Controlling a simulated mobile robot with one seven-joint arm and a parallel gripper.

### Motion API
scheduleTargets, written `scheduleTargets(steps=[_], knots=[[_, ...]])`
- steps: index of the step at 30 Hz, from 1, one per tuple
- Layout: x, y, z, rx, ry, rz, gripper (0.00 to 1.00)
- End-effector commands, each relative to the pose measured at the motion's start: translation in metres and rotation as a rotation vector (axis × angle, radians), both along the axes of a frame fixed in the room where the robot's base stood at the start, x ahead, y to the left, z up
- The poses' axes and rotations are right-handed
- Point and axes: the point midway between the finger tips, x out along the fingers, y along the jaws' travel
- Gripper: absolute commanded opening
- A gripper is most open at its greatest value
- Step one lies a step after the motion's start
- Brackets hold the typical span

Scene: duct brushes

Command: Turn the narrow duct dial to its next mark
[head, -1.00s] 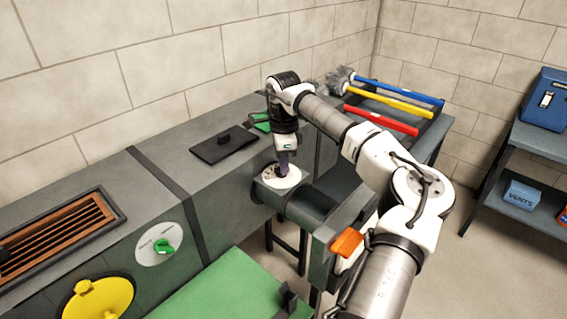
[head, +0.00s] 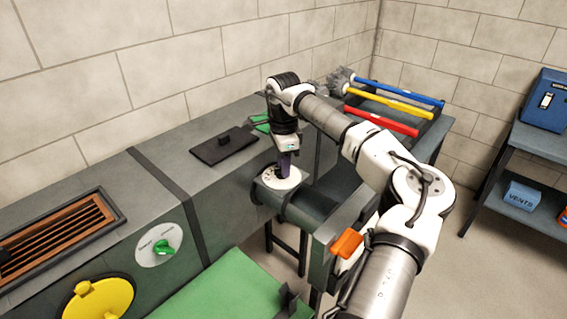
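The narrow duct dial (head: 267,182) is a white round plate with small dark marks on top of the narrow round duct (head: 312,204), which branches off the large grey duct. My gripper (head: 284,172) points straight down over the middle of the dial. A dark purple piece reaches from it to the dial face, and it hides the dial's centre. I cannot tell whether the fingers are closed around a knob there. Another white dial (head: 148,250) with a green knob (head: 166,247) is on the large duct's front face.
Blue, yellow and red-handled brushes (head: 395,105) lie on a rack at the back. A black handled plate (head: 224,146) lies on the duct. A green panel (head: 228,290), an orange block (head: 347,243) and a yellow round cover (head: 98,300) are nearer. A shelf stands right.

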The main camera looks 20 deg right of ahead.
Motion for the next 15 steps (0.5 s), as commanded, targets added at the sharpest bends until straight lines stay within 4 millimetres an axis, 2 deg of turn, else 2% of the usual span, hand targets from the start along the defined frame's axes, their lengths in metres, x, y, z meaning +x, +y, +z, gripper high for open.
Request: scheduleTargets(steps=[10,15], knots=[[0.0,0.0,0.002,-0.001,0.0,-0.001,0.33],[0.0,0.0,0.021,-0.002,-0.002,-0.001,0.33]])
